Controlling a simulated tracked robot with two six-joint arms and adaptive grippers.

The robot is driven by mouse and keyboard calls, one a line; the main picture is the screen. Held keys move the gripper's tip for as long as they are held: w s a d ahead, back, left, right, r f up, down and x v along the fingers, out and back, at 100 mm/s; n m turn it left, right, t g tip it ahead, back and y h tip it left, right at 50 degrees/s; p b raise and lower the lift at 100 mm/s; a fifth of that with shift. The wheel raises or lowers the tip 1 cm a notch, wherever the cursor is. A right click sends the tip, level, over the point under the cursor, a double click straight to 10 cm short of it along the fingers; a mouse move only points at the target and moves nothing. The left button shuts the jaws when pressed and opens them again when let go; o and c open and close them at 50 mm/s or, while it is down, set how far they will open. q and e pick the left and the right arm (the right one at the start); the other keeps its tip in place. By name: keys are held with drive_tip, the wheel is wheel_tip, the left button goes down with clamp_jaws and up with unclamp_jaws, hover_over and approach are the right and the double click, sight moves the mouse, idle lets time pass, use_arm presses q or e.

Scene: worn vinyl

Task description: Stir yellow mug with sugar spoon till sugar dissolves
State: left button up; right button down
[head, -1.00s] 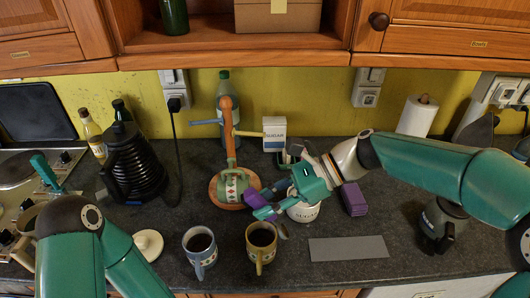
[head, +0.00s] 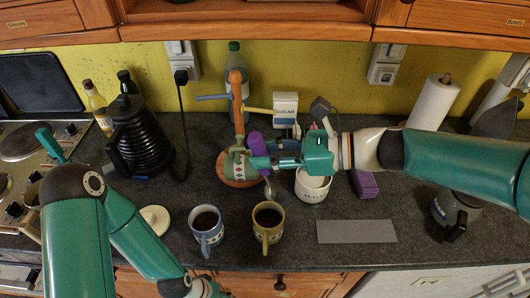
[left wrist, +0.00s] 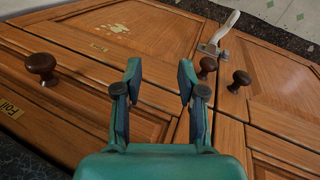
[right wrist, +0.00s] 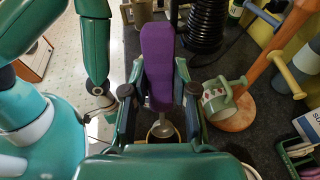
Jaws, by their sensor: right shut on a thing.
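The yellow mug (head: 267,236), holding dark liquid, stands near the counter's front edge. My right gripper (head: 262,161) is shut on the purple handle (head: 258,142) of the sugar spoon, which also shows in the right wrist view (right wrist: 158,65). The spoon's metal end hangs down near the back of the yellow mug; I cannot tell its exact height. In the right wrist view the mug is mostly hidden by the spoon and gripper. The sugar pot (head: 312,191) stands below my right wrist. My left gripper (left wrist: 161,82) is open and empty, facing wooden cupboard doors.
A blue mug (head: 206,231) with dark liquid stands left of the yellow one. A mug tree (head: 238,110) with a patterned mug (head: 235,163) stands behind. A grey mat (head: 356,231) and purple block (head: 365,185) lie right. A white lid (head: 155,219) lies left.

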wheel_tip(320, 180, down, 16)
drive_tip(key=b, duration=1.2)
drive_tip(key=shift+r, duration=0.2)
idle(0.5)
